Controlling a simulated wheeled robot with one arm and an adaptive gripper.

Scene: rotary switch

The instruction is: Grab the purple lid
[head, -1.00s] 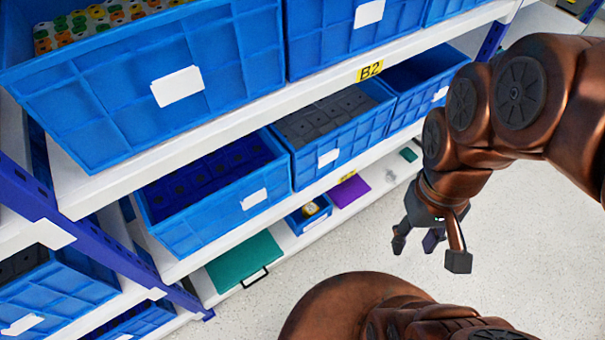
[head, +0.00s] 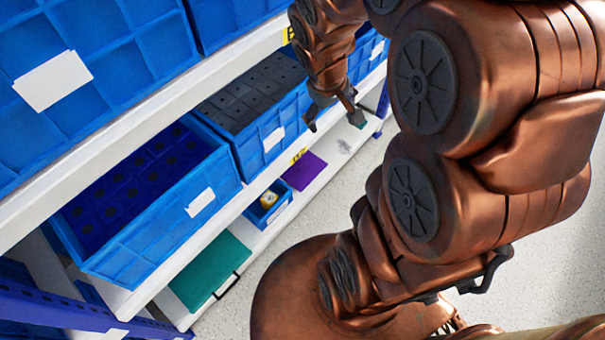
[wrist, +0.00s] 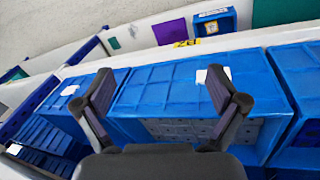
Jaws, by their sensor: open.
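The purple lid (head: 304,171) lies flat on the white bottom shelf, to the right of a small blue bin. It also shows in the wrist view (wrist: 169,31) near the top middle. My gripper (head: 335,120) is up at the front of the middle shelf row, above and beyond the lid in the head view, apart from it. In the wrist view its two fingers (wrist: 160,86) are spread with nothing between them, in front of a blue bin wall. No part of the lid is between the fingers.
A small blue bin (head: 268,206) and a green lid with a black handle (head: 210,268) share the bottom shelf. Blue bins of dark blue (head: 139,191) and grey parts (head: 253,92) sit above. The floor (head: 560,270) at the right is clear.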

